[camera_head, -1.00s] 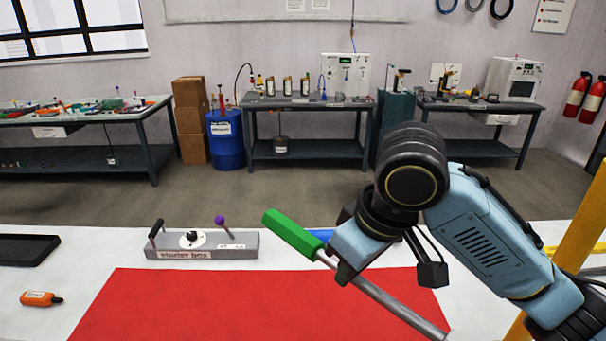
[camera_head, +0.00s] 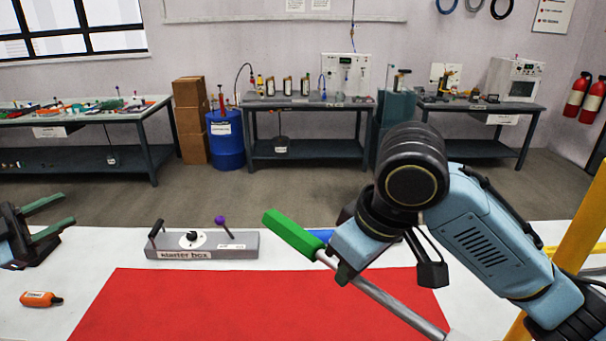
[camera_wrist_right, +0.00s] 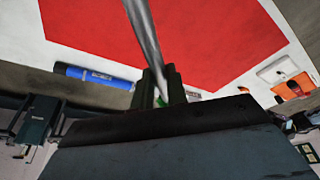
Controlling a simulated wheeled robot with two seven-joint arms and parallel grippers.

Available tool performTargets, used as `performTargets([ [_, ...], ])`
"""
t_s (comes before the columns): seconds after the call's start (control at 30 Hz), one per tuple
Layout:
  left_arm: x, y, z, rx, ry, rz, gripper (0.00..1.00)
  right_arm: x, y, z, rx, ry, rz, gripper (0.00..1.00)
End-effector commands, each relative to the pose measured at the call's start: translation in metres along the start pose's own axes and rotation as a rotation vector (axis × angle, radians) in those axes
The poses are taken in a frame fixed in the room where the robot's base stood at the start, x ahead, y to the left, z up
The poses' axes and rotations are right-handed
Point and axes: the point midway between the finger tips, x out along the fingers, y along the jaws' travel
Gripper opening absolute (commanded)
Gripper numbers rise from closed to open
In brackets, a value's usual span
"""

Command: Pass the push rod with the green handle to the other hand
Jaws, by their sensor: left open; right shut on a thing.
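The push rod has a green handle (camera_head: 291,233) and a grey metal shaft (camera_head: 395,307). My right gripper (camera_head: 335,262) is shut on the push rod near where handle and shaft meet, and holds it tilted above the table, handle to the upper left. In the right wrist view the shaft (camera_wrist_right: 145,35) runs up from between the fingers (camera_wrist_right: 158,88), with a bit of green showing there. My left gripper (camera_head: 52,216) is at the left edge, open and empty, its fingers pointing right, well apart from the rod.
A grey starter box (camera_head: 215,252) with a purple-knobbed lever stands behind the red mat (camera_head: 240,305). An orange bottle (camera_head: 40,299) lies at the left. A blue cylinder (camera_wrist_right: 95,76) lies behind the rod. A yellow post (camera_head: 575,245) stands at the right.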

Motion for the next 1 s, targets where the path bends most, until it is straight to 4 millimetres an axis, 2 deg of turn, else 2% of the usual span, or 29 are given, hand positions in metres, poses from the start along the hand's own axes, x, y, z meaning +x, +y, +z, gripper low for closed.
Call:
performTargets([
  [0.03,0.025,0.009,-0.004,0.081,0.045,0.046,0.41,-0.001,0.000,0.000,0.000,0.002,0.000,0.00],
  [0.27,0.133,0.066,-0.024,0.541,0.282,0.263,0.41,-0.001,0.000,0.000,0.000,0.002,0.000,0.00],
  [0.5,0.235,0.127,-0.073,1.072,0.649,0.453,0.41,-0.001,0.000,0.000,0.000,0.002,0.000,0.00],
  [0.7,0.296,0.174,-0.122,1.516,1.047,0.577,0.41,-0.001,0.000,0.000,0.000,0.002,0.000,0.00],
  [0.8,0.319,0.194,-0.146,1.725,1.279,0.629,0.41,-0.001,0.000,0.000,0.000,0.002,0.000,0.00],
  [1.0,0.347,0.222,-0.184,2.054,1.805,0.724,0.41,-0.001,0.000,0.000,0.000,0.002,0.000,0.00],
])
